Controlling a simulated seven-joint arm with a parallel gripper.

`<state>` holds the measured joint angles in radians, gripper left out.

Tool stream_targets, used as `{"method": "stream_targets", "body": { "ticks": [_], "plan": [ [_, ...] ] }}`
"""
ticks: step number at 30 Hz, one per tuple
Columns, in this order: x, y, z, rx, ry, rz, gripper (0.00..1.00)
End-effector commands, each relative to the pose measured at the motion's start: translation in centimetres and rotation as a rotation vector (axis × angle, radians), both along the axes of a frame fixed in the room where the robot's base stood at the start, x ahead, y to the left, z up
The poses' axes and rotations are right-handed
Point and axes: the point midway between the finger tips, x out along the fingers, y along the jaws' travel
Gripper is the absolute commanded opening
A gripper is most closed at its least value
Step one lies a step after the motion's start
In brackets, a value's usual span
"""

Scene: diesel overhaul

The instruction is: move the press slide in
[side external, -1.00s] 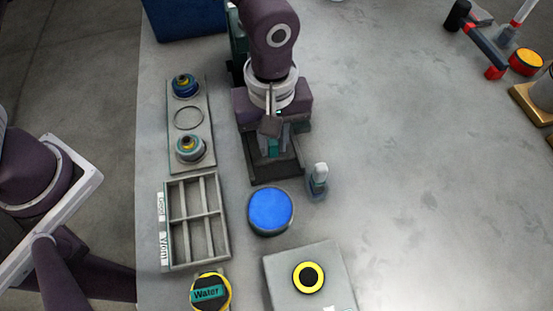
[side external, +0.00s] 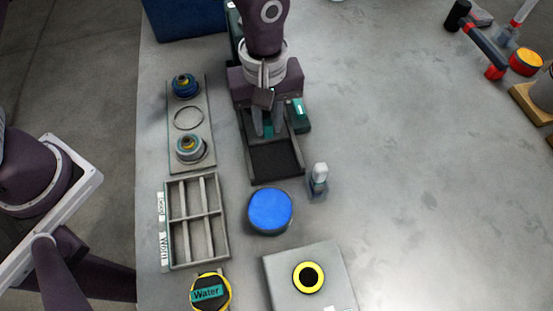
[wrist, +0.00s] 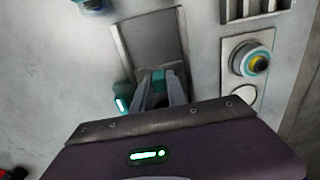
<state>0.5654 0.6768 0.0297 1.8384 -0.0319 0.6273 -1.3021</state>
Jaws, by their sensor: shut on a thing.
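The press (side external: 303,158) stands at the upper middle of the table in the side view, with a dark flat bed between raised side rails. Its bed also shows in the wrist view (wrist: 150,40). My gripper (side external: 268,130) is over the rear part of the bed, fingers pointing down. In the wrist view my gripper (wrist: 160,92) is shut on a small teal piece (wrist: 158,77) between its fingers, which appears to be the press slide's handle. The rest of the slide is hidden behind my fingers and wrist.
A teal box (side external: 301,115) sits at the press's right side. A plate with round parts (side external: 206,125) and a divided tray (side external: 222,225) are to the left. A blue-topped round container (side external: 270,211) and a small bottle (side external: 319,180) stand close in front.

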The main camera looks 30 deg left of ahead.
Motion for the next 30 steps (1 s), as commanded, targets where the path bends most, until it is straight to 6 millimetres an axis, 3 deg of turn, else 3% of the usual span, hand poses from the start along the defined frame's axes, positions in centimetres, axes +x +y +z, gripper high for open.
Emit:
{"method": "stream_targets", "body": {
  "ticks": [7, 19, 30],
  "plan": [
    [1.2, 1.1, 0.1, -0.001, -0.002, 0.002, 0.00],
    [1.5, 1.4, 0.1, -0.001, -0.002, 0.001, 0.00],
    [3.3, 3.2, 0.0, -0.001, -0.004, 0.001, 0.00]
  ]
}}
